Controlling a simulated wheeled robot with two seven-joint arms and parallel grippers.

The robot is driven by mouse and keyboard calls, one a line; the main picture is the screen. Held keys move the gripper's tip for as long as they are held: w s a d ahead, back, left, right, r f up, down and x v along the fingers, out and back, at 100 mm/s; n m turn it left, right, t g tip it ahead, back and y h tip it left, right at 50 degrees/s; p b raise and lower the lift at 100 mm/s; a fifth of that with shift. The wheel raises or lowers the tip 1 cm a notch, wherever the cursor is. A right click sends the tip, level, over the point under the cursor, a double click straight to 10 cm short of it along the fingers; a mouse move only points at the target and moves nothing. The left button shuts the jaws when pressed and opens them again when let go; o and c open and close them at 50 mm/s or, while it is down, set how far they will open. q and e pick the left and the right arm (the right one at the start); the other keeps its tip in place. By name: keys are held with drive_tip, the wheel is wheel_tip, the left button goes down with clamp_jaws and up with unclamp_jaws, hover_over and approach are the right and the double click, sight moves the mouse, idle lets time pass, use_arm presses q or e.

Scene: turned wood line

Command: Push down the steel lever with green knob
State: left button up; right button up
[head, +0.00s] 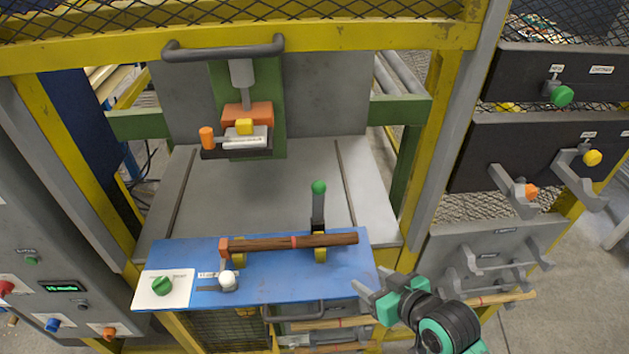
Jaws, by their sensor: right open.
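The steel lever (318,211) with a round green knob (319,187) stands upright near the right end of the blue panel. A brown turned wood bar (300,242) lies across yellow-lined supports just in front of its foot. My right gripper (371,291) is open and empty at the panel's right front corner, below and to the right of the lever, apart from it. My left gripper is not in view.
The blue panel (300,283) also carries a green dial (162,286) and a white knob (227,279). A handle (293,311) sticks out at its front. Yellow frame posts (424,150) flank the grey bed (240,195). Wall hooks and another green knob (561,95) are at right.

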sight(314, 182)
drive_tip(key=w+a+r+n+t+y, duration=0.1)
drive_tip(key=w+r+t+y, duration=0.15)
drive_tip(key=r, duration=0.35)
drive_tip(key=w+a+r+n+t+y, duration=0.1)
drive_tip(key=w+a+r+t+y, duration=0.15)
drive_tip(key=r, duration=0.35)
drive_tip(key=shift+g, duration=0.4)
drive_tip(key=p+x, duration=0.1)
drive_tip(key=x, duration=0.3)
drive_tip(key=p+x, duration=0.1)
drive_tip(key=x, duration=0.3)
drive_tip(key=p+x, duration=0.2)
drive_tip(key=x, duration=0.3)
drive_tip(key=shift+w+d+r, duration=0.35)
drive_tip(key=shift+w+a+f, duration=0.1)
drive_tip(key=shift+w+a, duration=0.2)
drive_tip(key=shift+w, duration=0.1)
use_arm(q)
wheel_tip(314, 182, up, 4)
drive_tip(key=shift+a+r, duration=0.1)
use_arm(e)
clamp_jaws()
